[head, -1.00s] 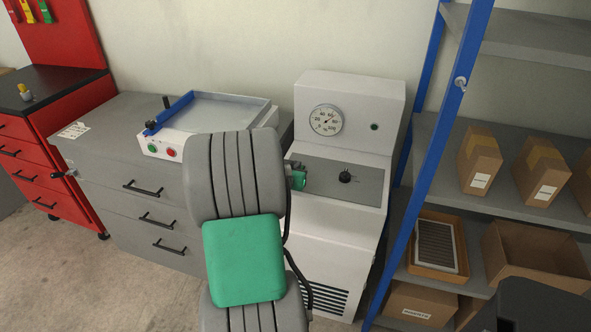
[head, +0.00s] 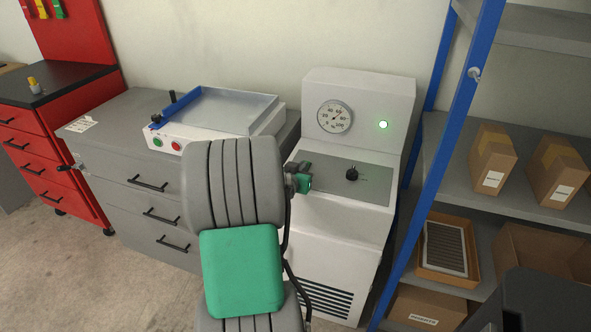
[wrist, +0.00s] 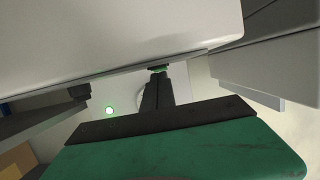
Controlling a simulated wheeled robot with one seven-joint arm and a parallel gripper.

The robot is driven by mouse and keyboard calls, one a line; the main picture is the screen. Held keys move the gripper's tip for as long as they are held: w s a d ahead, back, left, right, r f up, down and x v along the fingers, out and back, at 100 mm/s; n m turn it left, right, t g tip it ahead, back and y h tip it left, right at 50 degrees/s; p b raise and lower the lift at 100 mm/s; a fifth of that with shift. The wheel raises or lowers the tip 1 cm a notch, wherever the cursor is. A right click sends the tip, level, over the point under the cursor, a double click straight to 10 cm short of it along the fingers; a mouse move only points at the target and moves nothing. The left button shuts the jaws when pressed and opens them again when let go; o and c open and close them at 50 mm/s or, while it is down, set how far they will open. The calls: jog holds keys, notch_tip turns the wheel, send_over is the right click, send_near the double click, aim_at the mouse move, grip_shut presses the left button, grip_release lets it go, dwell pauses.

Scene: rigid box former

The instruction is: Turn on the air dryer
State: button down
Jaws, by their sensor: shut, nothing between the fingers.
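The air dryer (head: 346,210) is a white cabinet with a round gauge, a grey sloped panel and a black knob (head: 352,174).
A grey drawer cabinet (head: 125,185) stands left of the dryer, with a blue-rimmed tray machine (head: 215,115) on top. A blue-post shelf (head: 440,160) with cardboard boxes stands close on the right. A red drawer unit (head: 60,155) is at far left.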

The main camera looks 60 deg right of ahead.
jog(key=r, duration=0.1)
jog(key=a+r+p, duration=0.1)
jog(key=r, duration=0.2)
jog(key=shift+w+a+r+p, duration=0.1)
jog(key=shift+w+a+p, duration=0.1)
jog(key=shift+a+p, duration=0.15)
jog(key=s+a, duration=0.1)
jog(key=a, duration=0.8)
jog(key=shift+r+b, duration=0.4)
jog(key=shift+r, duration=0.05)
jog(key=shift+d, duration=0.1)
jog(key=w+a+r+n+t+y+p, duration=0.2)
jog(key=w+a+n+y+p, duration=0.2)
jog(key=w+a, duration=0.5)
jog(key=w+a+r+n+t+y+p, duration=0.15)
jog(key=w+a+n+y+p, duration=0.35)
jog(key=a, duration=0.8)
jog(key=s+a+r+n+g+y+p, duration=0.1)
jog(key=a+n, duration=0.3)
jog(key=a, duration=0.7)
jog(key=s+a+r+n+g+y+p, duration=0.1)
jog(key=s+a+r+n+y, duration=0.2)
jog(key=a, duration=0.9)
jog(key=shift+a+r+n+y+p, duration=0.15)
jog(key=shift+r+n+y+p, duration=0.3)
jog(key=shift+y, duration=0.35)
